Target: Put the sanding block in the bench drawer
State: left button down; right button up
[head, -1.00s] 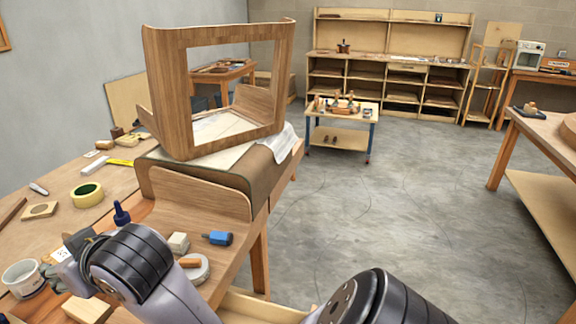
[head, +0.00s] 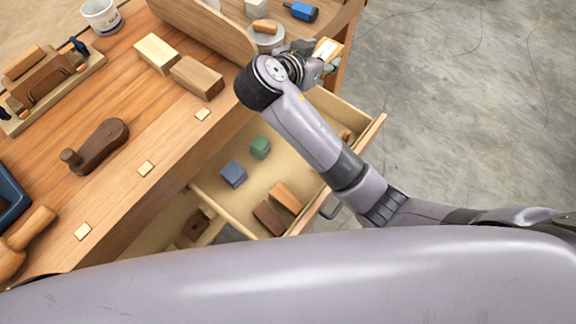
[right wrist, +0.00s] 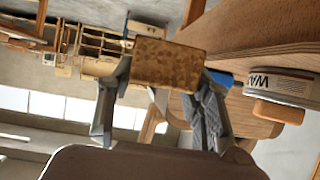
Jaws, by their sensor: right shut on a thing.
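The sanding block (right wrist: 168,63), with a speckled brown cork-like face, is between the fingers of my right gripper (right wrist: 160,95) in the right wrist view. In the head view my right gripper (head: 323,62) is shut on the block (head: 327,48), above the bench's far right edge, just beyond the drawer. The bench drawer (head: 285,165) is pulled open below my right forearm, which hides part of it. In it lie a green block (head: 260,147), a blue block (head: 233,174) and wooden blocks (head: 269,217). My left gripper is not in view.
A round tin (head: 266,40) with an orange-tan piece on it stands beside my right gripper. Two wooden blocks (head: 196,76), a dark plane-like tool (head: 97,146) and a tool rack (head: 45,88) are on the bench. A divider (head: 225,212) splits the drawer. Floor at right is clear.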

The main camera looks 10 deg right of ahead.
jog(key=shift+s+a+f+m+g, duration=0.2)
jog(key=shift+a+f, duration=0.1)
jog(key=shift+f, duration=0.3)
jog(key=shift+s+a+f+m+g, duration=0.1)
jog(key=shift+a+f+m+g, duration=0.15)
jog(key=shift+f, duration=0.35)
notch_tip(320, 180, down, 16)
jog(key=shift+r+b, duration=0.2)
jog(key=shift+b, duration=0.15)
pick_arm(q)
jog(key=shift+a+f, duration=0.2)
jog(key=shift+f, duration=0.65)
pick_arm(e)
jog(key=shift+f, duration=2)
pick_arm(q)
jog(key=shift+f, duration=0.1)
pick_arm(e)
jog(key=shift+f, duration=0.1)
jog(key=o, duration=1.1)
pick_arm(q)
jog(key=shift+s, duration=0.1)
pick_arm(e)
jog(key=shift+o, duration=0.2)
